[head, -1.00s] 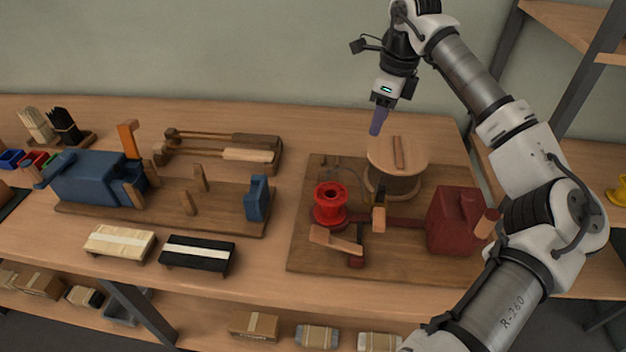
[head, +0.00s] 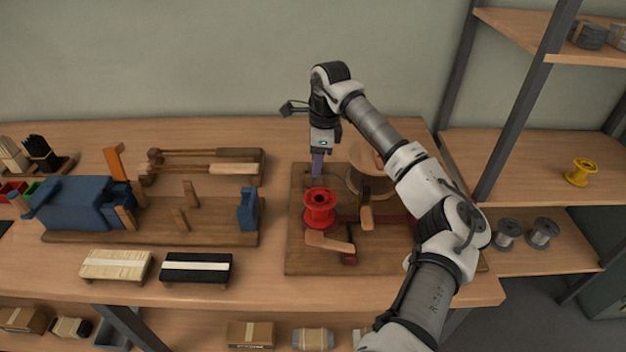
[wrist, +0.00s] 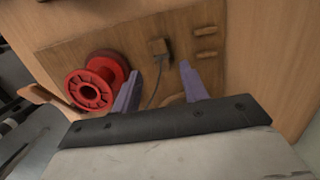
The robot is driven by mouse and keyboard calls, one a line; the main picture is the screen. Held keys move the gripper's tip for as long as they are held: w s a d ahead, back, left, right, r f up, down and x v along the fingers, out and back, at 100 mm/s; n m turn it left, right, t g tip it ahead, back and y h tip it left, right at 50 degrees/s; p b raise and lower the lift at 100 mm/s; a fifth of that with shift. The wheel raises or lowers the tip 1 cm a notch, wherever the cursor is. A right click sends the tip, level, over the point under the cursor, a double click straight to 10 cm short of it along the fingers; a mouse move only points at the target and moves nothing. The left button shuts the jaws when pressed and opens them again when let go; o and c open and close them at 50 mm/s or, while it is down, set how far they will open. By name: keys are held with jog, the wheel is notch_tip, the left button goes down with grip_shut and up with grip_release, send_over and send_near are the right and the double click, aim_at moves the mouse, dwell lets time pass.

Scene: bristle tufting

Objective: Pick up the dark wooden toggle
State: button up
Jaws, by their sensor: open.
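A small dark brown wooden block with a dark cord running from it, which looks like the toggle (wrist: 158,46), lies on the brown wooden board in the wrist view. My gripper (wrist: 159,68) is open, its two purple fingers on either side of the cord. The block is just beyond the fingertips and between their lines; no contact is visible. In the head view my gripper (head: 317,177) points down over the back left of the board, just behind the red spool, and the block cannot be made out there.
The red spool (head: 319,207) stands close by my gripper; it also shows in the wrist view (wrist: 92,86). A large wooden drum (head: 369,183) stands to the right, partly behind my arm. The blue machine (head: 85,203) is far left.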

aim_at(313, 179)
jog(key=shift+w+a+f+p, duration=0.15)
jog(key=shift+f+p, duration=0.35)
jog(key=shift+f, duration=0.9)
jog(key=shift+a+f+p, duration=0.2)
jog(key=shift+f+p, duration=0.3)
jog(key=shift+f, duration=0.9)
grip_shut()
